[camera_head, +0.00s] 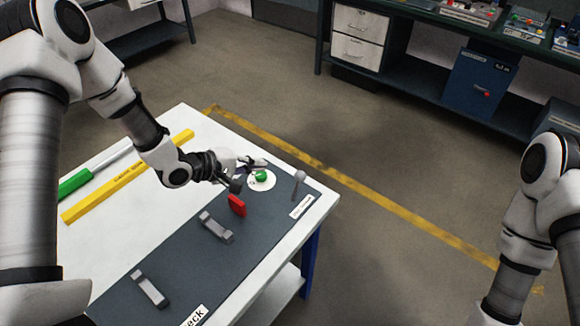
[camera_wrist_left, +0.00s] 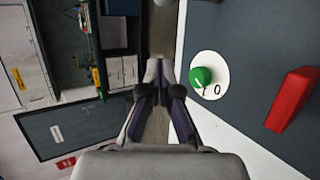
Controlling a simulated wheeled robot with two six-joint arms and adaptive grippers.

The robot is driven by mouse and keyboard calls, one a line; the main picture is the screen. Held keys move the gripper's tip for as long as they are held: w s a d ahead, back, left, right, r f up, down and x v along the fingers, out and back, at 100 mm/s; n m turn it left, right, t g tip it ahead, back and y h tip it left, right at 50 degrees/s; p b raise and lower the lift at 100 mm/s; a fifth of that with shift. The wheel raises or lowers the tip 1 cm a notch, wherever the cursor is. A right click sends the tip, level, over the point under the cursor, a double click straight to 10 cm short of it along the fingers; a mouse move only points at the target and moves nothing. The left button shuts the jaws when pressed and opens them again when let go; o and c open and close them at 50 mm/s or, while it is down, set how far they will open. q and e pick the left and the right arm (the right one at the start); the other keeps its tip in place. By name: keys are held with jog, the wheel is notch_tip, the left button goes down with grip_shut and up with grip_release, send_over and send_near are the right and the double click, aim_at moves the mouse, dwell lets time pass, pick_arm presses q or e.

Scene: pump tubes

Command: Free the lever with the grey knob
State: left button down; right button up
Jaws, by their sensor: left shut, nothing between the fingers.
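The lever with the grey knob (camera_head: 299,177) stands near the far right end of the dark panel (camera_head: 185,262) on the white table, beside a label. A green rotary knob (camera_head: 261,176) on a white disc is left of it. A red block (camera_head: 237,205) is nearer to me on the panel. My left gripper (camera_head: 258,162) is shut and empty, by the green knob's far side and apart from the lever. In the left wrist view its fingertips (camera_wrist_left: 160,68) are together, left of the green knob (camera_wrist_left: 201,76); the lever does not show there. My right gripper is out of frame.
Two grey brackets, one nearer the red block (camera_head: 215,227) and one farther down (camera_head: 150,288), rise from the panel. A yellow bar (camera_head: 130,175) and a green-handled tool (camera_head: 75,183) lie on the table's left. Open floor lies right of the table; a workbench (camera_head: 435,75) stands behind.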

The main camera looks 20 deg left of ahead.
aim_at(300, 176)
pick_arm(q)
jog(key=shift+w+d+f, duration=0.15)
jog(key=shift+w+f, duration=0.3)
jog(key=shift+w, duration=0.1)
jog(key=shift+w+d+f, duration=0.15)
jog(key=shift+w+f, duration=0.3)
jog(key=shift+w, duration=0.05)
jog(key=x, duration=0.3)
jog(key=p+x, duration=0.1)
jog(key=x, duration=0.3)
jog(key=shift+d+r, duration=0.15)
jog(key=shift+d, duration=0.2)
jog(key=shift+s+d+r+p, duration=0.15)
jog(key=shift+s+d+p, duration=0.3)
jog(key=shift+s, duration=0.05)
jog(key=shift+s+d+r+p, duration=0.15)
jog(key=shift+s+d+p, duration=0.3)
jog(key=shift+s+d, duration=0.05)
jog(key=shift+s+d+r, duration=0.15)
jog(key=shift+s+d, duration=0.1)
jog(key=shift+s, duration=0.15)
jog(key=shift+w, duration=0.1)
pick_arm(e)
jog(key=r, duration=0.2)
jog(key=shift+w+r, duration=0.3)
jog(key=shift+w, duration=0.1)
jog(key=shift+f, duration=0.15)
